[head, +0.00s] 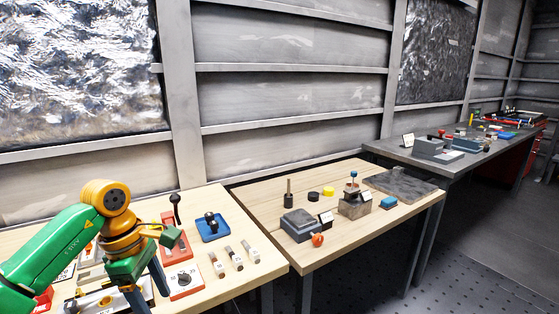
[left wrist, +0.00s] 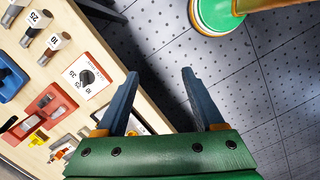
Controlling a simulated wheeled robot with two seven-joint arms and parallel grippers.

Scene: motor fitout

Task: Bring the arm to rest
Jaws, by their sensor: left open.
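My left arm (head: 50,245) comes in from the left in the head view, over the near wooden bench (head: 235,287). My left gripper (head: 148,288) points down at the bench's front, partly cut off by the frame. In the left wrist view my left gripper (left wrist: 160,74) has its two dark fingers spread wide with nothing between them. Below them are the bench edge and the dark tiled floor (left wrist: 155,30). My right gripper is in neither view.
A red-edged dial plate (head: 184,281) lies just right of the gripper. A black-knobbed lever (head: 177,208) stands behind. A second bench (head: 330,255) with small parts is to the right.

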